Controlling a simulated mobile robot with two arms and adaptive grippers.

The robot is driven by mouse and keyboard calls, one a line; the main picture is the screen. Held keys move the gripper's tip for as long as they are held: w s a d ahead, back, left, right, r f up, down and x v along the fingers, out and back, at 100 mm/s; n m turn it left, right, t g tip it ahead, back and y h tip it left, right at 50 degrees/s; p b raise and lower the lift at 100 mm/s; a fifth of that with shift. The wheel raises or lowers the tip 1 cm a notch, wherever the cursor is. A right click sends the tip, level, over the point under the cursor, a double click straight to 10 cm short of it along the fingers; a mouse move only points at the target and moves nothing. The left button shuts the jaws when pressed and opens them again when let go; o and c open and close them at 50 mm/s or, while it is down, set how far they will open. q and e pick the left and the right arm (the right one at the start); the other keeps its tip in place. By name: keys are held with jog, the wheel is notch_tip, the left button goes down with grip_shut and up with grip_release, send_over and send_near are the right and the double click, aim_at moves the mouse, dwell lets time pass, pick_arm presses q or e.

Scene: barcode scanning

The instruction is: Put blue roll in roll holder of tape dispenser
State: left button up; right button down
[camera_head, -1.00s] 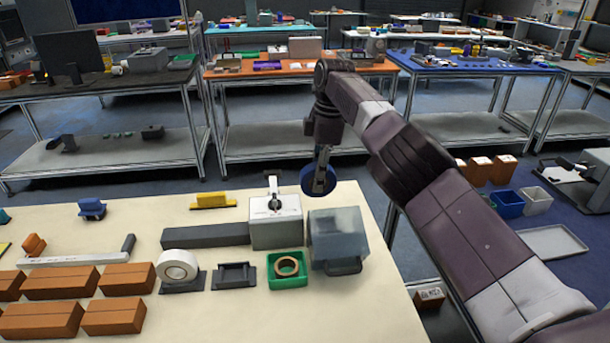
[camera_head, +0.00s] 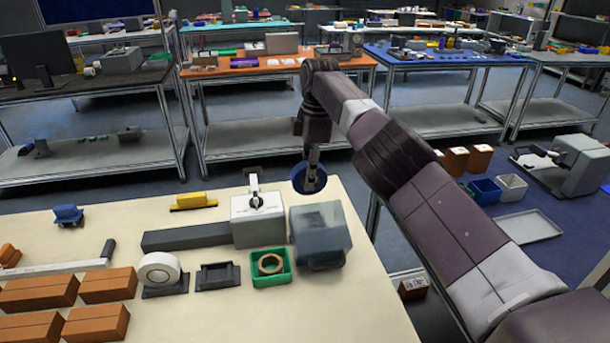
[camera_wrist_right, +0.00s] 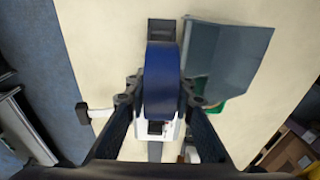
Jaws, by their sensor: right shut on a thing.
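My right gripper (camera_head: 311,170) points down beyond the back right of the cream table, above its surface height. It is shut on a blue roll (camera_head: 309,182). In the right wrist view the blue roll (camera_wrist_right: 161,82) sits edge-on between the two fingers (camera_wrist_right: 160,92). A dark grey holder (camera_head: 219,277) stands empty on the table, and looks like the tape dispenser. Beside it on the left, a white roll (camera_head: 159,269) sits upright on a similar dark base. The blue roll is well apart from both. My left gripper is not in view.
A white machine (camera_head: 258,224) with a lever and a grey-blue box (camera_head: 320,236) stand between the gripper and the holder. A green tray (camera_head: 286,276) holds a tan ring. Orange-brown boxes (camera_head: 108,284) lie at left. The table's front right is clear.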

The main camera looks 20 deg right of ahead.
jog(key=shift+f, duration=0.1)
jog(key=shift+f, duration=5.2)
jog(key=c, duration=1.6)
grip_release()
jog(key=shift+s, duration=0.1)
notch_tip(320, 180, up, 10)
jog(key=shift+r, duration=0.1)
